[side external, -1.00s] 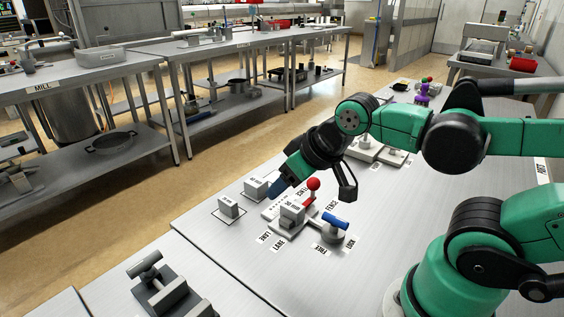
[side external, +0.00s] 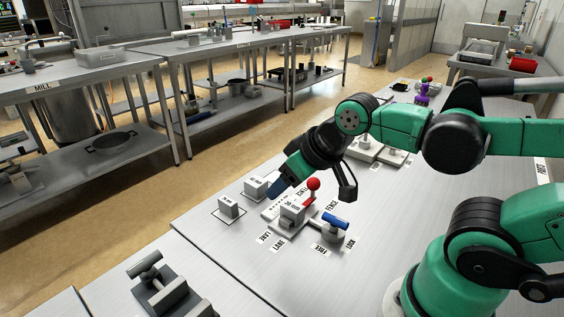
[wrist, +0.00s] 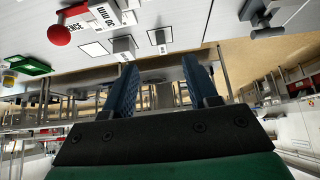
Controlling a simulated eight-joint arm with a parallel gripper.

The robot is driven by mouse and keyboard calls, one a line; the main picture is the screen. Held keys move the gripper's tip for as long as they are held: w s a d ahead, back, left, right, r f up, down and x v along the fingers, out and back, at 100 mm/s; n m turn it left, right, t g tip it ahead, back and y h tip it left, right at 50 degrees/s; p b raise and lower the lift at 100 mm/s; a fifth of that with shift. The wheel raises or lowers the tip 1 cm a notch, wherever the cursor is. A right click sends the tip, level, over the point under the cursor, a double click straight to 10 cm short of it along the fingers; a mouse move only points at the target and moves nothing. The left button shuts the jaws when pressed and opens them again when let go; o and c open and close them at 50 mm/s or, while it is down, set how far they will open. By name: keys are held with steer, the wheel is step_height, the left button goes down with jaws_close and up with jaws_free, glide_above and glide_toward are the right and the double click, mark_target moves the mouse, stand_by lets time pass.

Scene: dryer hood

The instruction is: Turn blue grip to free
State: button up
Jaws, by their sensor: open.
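The blue grip (side external: 336,221) lies crosswise on top of a short grey post at the right end of the grey fixture (side external: 313,228). The labels FREE (side external: 319,250) and LOCK (side external: 350,242) are on the table in front of it. I cannot tell which label the grip points to. My gripper (side external: 278,190) is above and behind the fixture, left of the blue grip and apart from it. In the wrist view its two blue fingers (wrist: 160,72) are spread with nothing between them. The blue grip does not show in the wrist view.
A red ball knob (side external: 313,184) stands on the fixture between my gripper and the blue grip. A grey marked block (side external: 292,211) sits on the fixture. Two small blocks (side external: 256,187) (side external: 229,205) stand to the left.

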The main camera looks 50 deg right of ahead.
steer(key=o, duration=0.6)
steer(key=shift+d, duration=0.15)
steer(key=shift+o, duration=0.6)
steer(key=shift+s+d+f+n+g, duration=0.1)
steer(key=shift+d+f+n+g, duration=0.25)
steer(key=shift+n, duration=0.45)
steer(key=n+g, duration=0.6)
steer(key=n, duration=0.8)
glide_above(336, 218)
steer(key=w, duration=0.1)
steer(key=f, duration=0.2)
steer(key=a+f, duration=0.1)
steer(key=shift+f+t, duration=0.25)
steer(key=shift+f, duration=0.1)
steer(key=shift+s+d+f+n+g, duration=0.2)
steer(key=shift+s+d+n+g, duration=0.05)
steer(key=shift+n, duration=0.35)
steer(key=shift+s+d+f+n+g, duration=0.15)
steer(key=shift+s+d+n+g, duration=0.1)
steer(key=shift+n, duration=0.35)
steer(key=shift+f, duration=2.7)
